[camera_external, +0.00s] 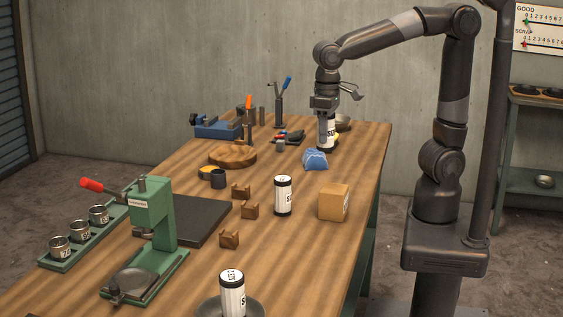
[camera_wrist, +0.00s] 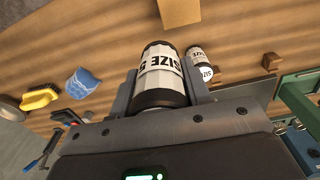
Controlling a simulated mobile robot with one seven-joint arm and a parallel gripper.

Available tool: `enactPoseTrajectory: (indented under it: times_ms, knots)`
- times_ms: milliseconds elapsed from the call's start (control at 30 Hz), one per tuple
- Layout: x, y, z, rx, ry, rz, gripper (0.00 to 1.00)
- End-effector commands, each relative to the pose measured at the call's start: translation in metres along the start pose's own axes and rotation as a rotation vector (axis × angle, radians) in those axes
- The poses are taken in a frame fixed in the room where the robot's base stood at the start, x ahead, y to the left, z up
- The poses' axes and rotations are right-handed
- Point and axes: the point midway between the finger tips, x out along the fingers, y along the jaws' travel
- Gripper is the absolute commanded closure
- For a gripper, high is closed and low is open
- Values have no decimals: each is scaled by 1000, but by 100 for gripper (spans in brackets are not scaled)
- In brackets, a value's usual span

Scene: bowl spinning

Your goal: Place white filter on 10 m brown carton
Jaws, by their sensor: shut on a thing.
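My gripper (camera_external: 325,118) is over the far right part of the table, shut on a white filter (camera_external: 329,134), a white cylinder with black ends. In the wrist view the held filter (camera_wrist: 160,75) sits between both fingers, with "SIZE" lettering showing. The brown carton (camera_external: 334,202) stands near the right table edge, closer to the outside camera than my gripper. It also shows at the top of the wrist view (camera_wrist: 180,12). Its top is bare. A second white filter (camera_external: 283,196) stands left of the carton, and a third (camera_external: 232,292) stands on a dark round dish at the front.
A blue cloth (camera_external: 315,159) lies between my gripper and the carton. Small brown wooden blocks (camera_external: 250,210), a green press (camera_external: 152,220) and a dark mat (camera_external: 185,220) are to the left. A round wooden board (camera_external: 232,156) and tools stand farther back.

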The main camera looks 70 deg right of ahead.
Motion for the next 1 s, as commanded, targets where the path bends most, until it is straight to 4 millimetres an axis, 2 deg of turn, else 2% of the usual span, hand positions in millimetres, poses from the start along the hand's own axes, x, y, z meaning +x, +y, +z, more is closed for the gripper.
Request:
enactPoseTrajectory:
  times_ms: [33,100,200,300,400,533,800,1000]
  knots:
    - [-6,17,6,27,3,-4,80]
    - [-11,36,14,56,0,-6,80]
    - [-15,55,24,87,-4,-9,80]
    - [-17,67,30,107,-6,-12,80]
    - [-17,71,34,116,-10,-12,80]
    - [-8,56,36,114,-12,-11,80]
    - [29,-6,39,113,-13,-10,80]
    - [47,-37,39,116,-11,-11,80]
